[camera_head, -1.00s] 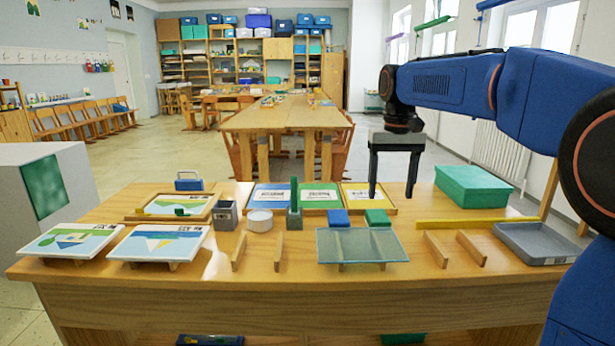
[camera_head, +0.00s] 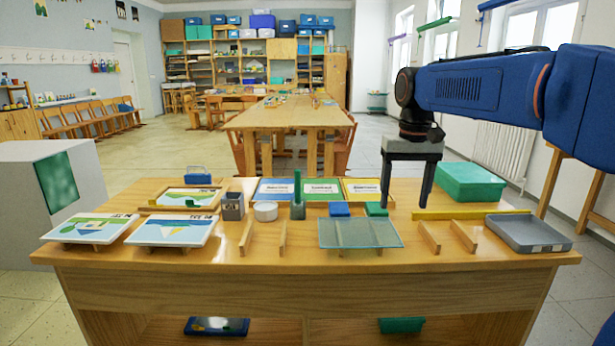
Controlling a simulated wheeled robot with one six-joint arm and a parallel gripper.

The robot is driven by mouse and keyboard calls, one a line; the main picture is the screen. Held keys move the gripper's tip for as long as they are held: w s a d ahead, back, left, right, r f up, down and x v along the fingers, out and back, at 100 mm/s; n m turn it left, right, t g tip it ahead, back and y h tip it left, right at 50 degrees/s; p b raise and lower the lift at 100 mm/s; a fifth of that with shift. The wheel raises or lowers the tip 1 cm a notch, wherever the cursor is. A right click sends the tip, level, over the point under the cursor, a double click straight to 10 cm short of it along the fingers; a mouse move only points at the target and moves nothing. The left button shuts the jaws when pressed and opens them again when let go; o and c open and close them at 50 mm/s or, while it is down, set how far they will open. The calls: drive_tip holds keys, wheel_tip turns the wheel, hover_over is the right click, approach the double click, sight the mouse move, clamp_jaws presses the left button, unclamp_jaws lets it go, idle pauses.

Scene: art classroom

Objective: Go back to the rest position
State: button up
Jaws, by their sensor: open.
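My gripper (camera_head: 407,206) hangs from my blue arm at the right of the head view, pointing down with its two dark fingers apart. It is open and nothing shows between the fingers. The fingertips appear at the back right of the wooden table (camera_head: 300,281), in front of the yellow card and left of the green box. Their height over the table is hard to tell.
The table bears a green box (camera_head: 470,182), a grey tray (camera_head: 528,234), a yellow strip (camera_head: 470,215), a glass plate (camera_head: 360,233), a green block (camera_head: 376,209), a blue block (camera_head: 339,209) and picture boards (camera_head: 170,231).

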drive_tip(key=s+d+f+t, duration=0.2)
drive_tip(key=s+f, duration=0.7)
drive_tip(key=s, duration=0.5)
drive_tip(key=s+d+f+t, duration=0.2)
drive_tip(key=s+f, duration=0.7)
drive_tip(key=s, duration=0.6)
drive_tip(key=shift+s+d, duration=0.15)
drive_tip(key=shift+d, duration=0.7)
